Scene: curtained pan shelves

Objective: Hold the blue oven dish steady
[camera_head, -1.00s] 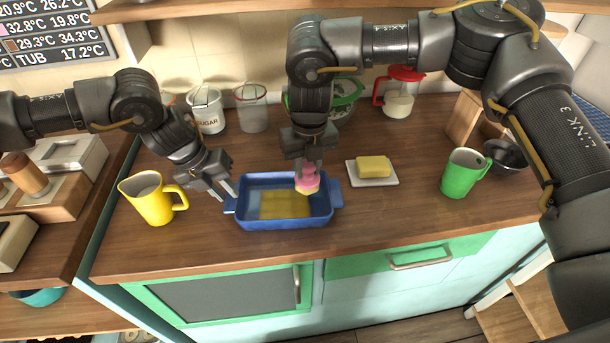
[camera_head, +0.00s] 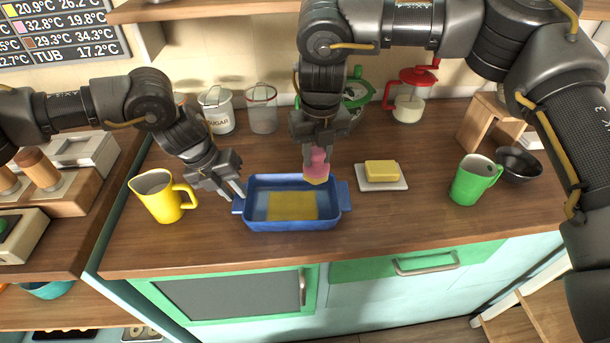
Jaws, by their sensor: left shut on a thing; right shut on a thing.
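The blue oven dish (camera_head: 290,224) stands upright on the wooden counter, with a yellow layer (camera_head: 292,206) on part of its floor. My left gripper (camera_head: 239,190) is at the dish's left end and shut on its handle. My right gripper (camera_head: 317,148) is above the dish's right back part, shut on a pink-topped brush (camera_head: 316,166) with a pale yellow lower end. The brush's lower end is at the dish's back right; I cannot tell whether it touches the dish.
A yellow jug (camera_head: 160,199) stands left of the dish. Butter on a white plate (camera_head: 394,187) and a green jug (camera_head: 470,182) are to the right. Canisters (camera_head: 262,112) and a red-lidded jar (camera_head: 409,108) stand behind. The counter in front of the dish is clear.

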